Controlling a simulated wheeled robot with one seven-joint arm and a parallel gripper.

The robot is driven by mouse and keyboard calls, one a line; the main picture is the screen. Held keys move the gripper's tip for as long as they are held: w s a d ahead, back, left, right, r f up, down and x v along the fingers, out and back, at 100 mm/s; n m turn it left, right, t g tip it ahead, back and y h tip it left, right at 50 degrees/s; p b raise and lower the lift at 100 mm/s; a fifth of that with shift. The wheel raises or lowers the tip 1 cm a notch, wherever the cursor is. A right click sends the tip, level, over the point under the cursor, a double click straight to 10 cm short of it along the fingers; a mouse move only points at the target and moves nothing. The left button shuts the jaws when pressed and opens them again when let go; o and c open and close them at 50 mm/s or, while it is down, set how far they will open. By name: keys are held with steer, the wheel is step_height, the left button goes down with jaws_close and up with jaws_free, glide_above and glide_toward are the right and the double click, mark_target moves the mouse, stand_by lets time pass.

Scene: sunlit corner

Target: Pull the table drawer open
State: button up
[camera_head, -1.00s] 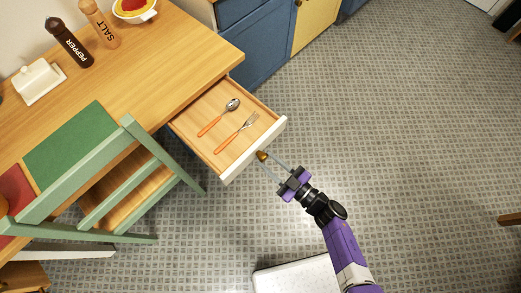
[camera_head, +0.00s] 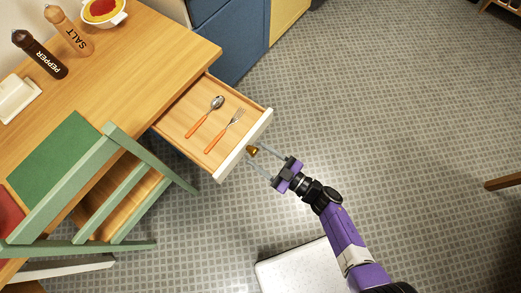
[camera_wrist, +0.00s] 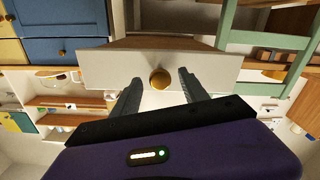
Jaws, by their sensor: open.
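The table drawer (camera_head: 246,146) stands pulled well out of the wooden table (camera_head: 150,60), with its white front facing my gripper. A spoon (camera_head: 205,117) and a fork (camera_head: 224,130) with orange handles lie inside it. The round brass knob (camera_head: 252,151) is on the drawer front; it also shows in the wrist view (camera_wrist: 160,79). My gripper (camera_head: 260,161) is open, with its two fingers on either side of the knob and gaps between them and it. In the wrist view the knob sits between the fingertips, near the white front (camera_wrist: 110,70).
A green chair (camera_head: 120,180) stands close to the left of the drawer. Blue cabinets (camera_head: 230,40) are behind the table. Pepper (camera_head: 40,55) and salt (camera_head: 70,32) mills and a bowl (camera_head: 103,12) stand on the tabletop.

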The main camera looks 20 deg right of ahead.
steer(key=v, duration=0.7)
steer(key=shift+s+d, duration=0.2)
steer(key=shift+s, duration=0.1)
